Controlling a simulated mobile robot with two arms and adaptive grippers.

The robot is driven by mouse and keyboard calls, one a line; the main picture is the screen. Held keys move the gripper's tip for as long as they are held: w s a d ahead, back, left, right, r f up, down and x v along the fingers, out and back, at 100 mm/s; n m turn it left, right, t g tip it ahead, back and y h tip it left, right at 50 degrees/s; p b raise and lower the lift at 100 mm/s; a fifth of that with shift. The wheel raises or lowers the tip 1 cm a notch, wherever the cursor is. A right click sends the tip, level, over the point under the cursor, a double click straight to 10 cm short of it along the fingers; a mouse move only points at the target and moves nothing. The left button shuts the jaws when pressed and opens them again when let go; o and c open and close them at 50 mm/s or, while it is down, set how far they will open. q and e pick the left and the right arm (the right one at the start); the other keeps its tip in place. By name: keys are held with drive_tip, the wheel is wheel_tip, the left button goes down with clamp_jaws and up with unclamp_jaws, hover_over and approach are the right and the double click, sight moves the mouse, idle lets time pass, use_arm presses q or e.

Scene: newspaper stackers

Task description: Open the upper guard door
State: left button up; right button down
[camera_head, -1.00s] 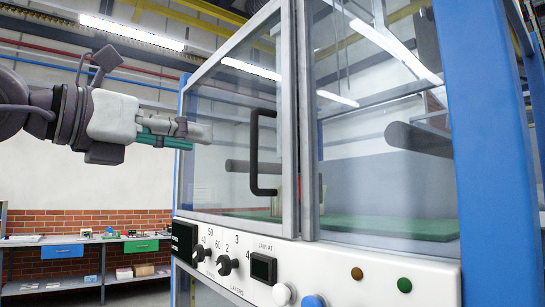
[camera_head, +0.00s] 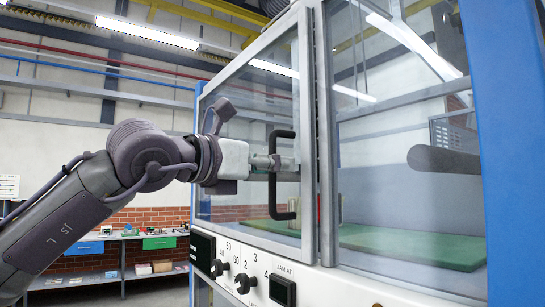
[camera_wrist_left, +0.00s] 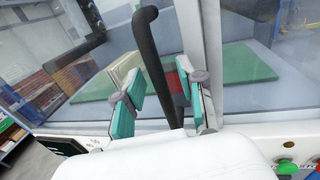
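The upper guard door (camera_head: 255,110) is a clear panel in a pale metal frame on the machine's front, and it looks closed. Its handle (camera_head: 283,205) is a black upright bar near the door's right edge. My left gripper (camera_head: 275,163) is at the handle's upper half. In the left wrist view, the teal-padded fingers of the gripper (camera_wrist_left: 163,95) stand open, one on each side of the handle (camera_wrist_left: 155,60), with gaps visible. Whether a finger touches the bar is hard to tell. My right gripper is not in view.
Below the door runs a white control panel (camera_head: 330,285) with black knobs and a small display. A blue post (camera_head: 515,130) stands at the right. A bench (camera_head: 125,250) with drawers stands by the brick wall at far left. Green bed and dark roller (camera_head: 440,160) are behind the glass.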

use_arm(q)
drive_tip(key=shift+w+d, duration=0.1)
drive_tip(key=shift+d, duration=0.05)
clamp_jaws()
idle(0.4)
